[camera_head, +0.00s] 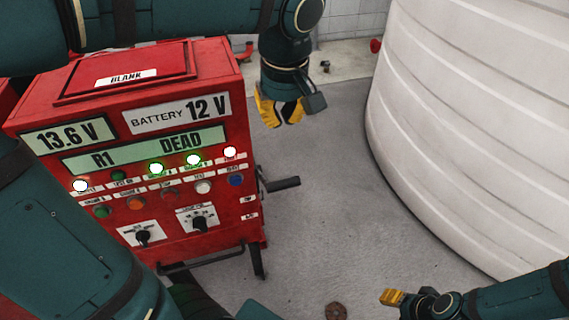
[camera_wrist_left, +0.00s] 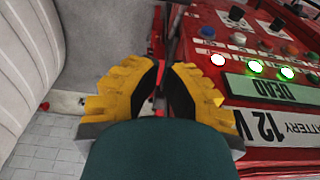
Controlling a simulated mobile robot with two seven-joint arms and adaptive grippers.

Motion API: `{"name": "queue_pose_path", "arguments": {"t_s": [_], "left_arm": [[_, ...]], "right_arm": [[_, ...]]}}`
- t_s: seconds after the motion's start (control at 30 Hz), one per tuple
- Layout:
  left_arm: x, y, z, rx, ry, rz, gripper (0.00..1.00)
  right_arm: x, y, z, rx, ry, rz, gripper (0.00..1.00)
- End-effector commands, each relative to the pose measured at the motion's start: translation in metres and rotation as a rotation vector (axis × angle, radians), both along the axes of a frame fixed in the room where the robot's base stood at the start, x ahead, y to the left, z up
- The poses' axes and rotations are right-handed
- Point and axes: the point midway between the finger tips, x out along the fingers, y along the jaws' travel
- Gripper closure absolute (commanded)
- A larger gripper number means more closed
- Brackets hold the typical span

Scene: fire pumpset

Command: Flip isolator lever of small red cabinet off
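The small red cabinet (camera_head: 225,85) stands at the left in the head view, with its labelled front panel facing me. A black lever (camera_head: 283,184) sticks out to the right from the cabinet's right side, roughly horizontal. My left gripper (camera_head: 280,118) hangs beyond the cabinet's right edge, above and apart from the lever. In the left wrist view its two yellow fingers (camera_wrist_left: 162,75) are apart with nothing held between them, and the cabinet fills the right side. My right gripper (camera_head: 393,297) is at the bottom right; only a yellow finger shows clearly, and its opening cannot be judged.
A large white ribbed tank (camera_head: 470,120) stands to the right. Grey floor (camera_head: 335,190) is clear between tank and cabinet. The panel carries lit lamps, knobs and displays reading 13.6 V and R1 DEAD. A black bar handle (camera_head: 205,259) juts from the cabinet's lower front.

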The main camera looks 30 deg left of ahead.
Motion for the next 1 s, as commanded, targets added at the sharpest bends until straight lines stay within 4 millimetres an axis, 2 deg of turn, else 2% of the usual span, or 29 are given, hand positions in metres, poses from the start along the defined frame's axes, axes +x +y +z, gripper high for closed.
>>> {"name": "queue_pose_path", "arguments": {"t_s": [0.17, 0.63, 0.8, 1.0], "left_arm": [[0.002, 0.002, -0.016, 0.0, 0.004, 0.0, 1.0], [0.01, 0.013, -0.104, 0.0, 0.006, 0.0, 1.0], [0.0, 0.001, -0.121, 0.0, 0.003, -0.003, 1.0], [-0.004, -0.005, -0.13, -0.001, 0.002, -0.001, 1.0]], "right_arm": [[0.0, 0.0, -0.002, 0.0, -0.001, 0.0, 0.53], [0.001, 0.0, -0.01, -0.002, -0.001, -0.001, 0.53], [0.001, 0.001, -0.01, -0.002, -0.001, -0.001, 0.53], [0.001, 0.001, -0.011, -0.002, -0.001, -0.001, 0.53]]}}
